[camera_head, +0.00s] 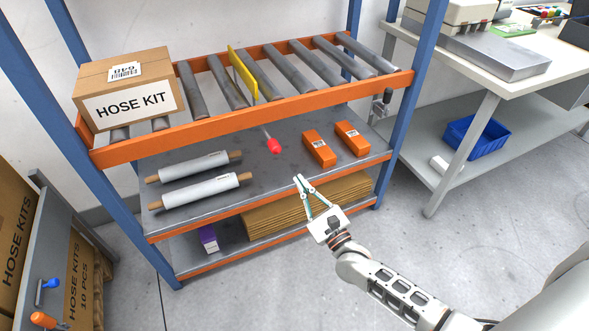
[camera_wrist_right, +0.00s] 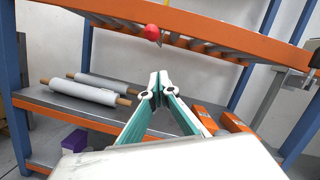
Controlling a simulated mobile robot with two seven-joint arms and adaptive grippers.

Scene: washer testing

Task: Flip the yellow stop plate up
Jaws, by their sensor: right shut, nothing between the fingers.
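The yellow stop plate (camera_head: 243,74) stands upright between the rollers of the upper shelf in the head view. A red knob (camera_head: 274,146) on a thin rod hangs below the orange front rail, under the plate. The knob also shows in the right wrist view (camera_wrist_right: 152,32), above and ahead of the fingers. My right gripper (camera_head: 299,181) is shut and empty, in front of the shelf and lower than the knob. It also shows in the right wrist view (camera_wrist_right: 158,80), apart from the knob. My left gripper is in neither view.
A hose kit box (camera_head: 126,90) sits on the rollers at the left. The shelf below holds white rolls (camera_head: 193,166) and orange boxes (camera_head: 319,148). Flat cardboard (camera_head: 300,207) lies at the bottom. A workbench (camera_head: 487,77) stands at the right. The floor in front is clear.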

